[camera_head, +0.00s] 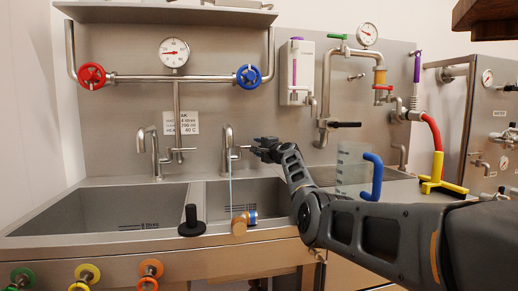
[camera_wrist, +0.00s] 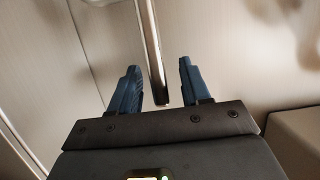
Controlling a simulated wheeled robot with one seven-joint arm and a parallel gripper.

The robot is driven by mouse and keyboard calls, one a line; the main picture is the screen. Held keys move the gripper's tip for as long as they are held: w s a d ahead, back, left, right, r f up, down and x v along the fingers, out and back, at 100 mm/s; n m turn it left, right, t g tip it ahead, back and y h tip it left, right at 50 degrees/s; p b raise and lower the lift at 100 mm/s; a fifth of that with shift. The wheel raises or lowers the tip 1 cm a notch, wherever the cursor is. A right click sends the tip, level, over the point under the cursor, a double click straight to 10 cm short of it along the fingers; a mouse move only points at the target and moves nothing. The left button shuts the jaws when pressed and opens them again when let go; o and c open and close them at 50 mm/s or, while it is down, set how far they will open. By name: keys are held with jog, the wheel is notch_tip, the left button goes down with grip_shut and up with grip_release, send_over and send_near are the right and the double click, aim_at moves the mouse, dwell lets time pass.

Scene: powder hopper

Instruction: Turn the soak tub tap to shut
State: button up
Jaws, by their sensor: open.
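Two metal spouts stand over the sink: a left tap (camera_head: 156,150) with a side lever (camera_head: 183,149), and a middle tap (camera_head: 228,148) with its own lever (camera_head: 241,148). I cannot read which is labelled as the soak tub's. A thin pale stream (camera_head: 230,192) hangs below the middle spout. My gripper (camera_head: 258,149) is at the right of the middle tap, by its lever end. In the wrist view a metal bar (camera_wrist: 150,45), seemingly that lever, lies between my open fingers (camera_wrist: 160,80), with gaps on both sides.
The left basin (camera_head: 100,212) and middle basin (camera_head: 262,192) lie below. A black plug-like handle (camera_head: 192,222) and an orange-and-blue item (camera_head: 241,223) are at the front edge. A clear container with a blue handle (camera_head: 374,177) stands right, near my arm. Red (camera_head: 91,76) and blue (camera_head: 248,76) handwheels are above.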

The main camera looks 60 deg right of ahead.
jog(key=shift+s, duration=0.1)
jog(key=shift+s+a+r+p, duration=0.15)
jog(key=shift+a+r+p, duration=0.1)
jog(key=shift+p, duration=0.65)
jog(key=s+a+p, duration=0.5)
jog(key=a+p, duration=0.1)
jog(key=p, duration=0.3)
jog(key=shift+s+a+f, duration=0.15)
jog(key=shift+s+f, duration=0.1)
jog(key=shift+s, duration=0.05)
jog(key=shift+p, duration=0.3)
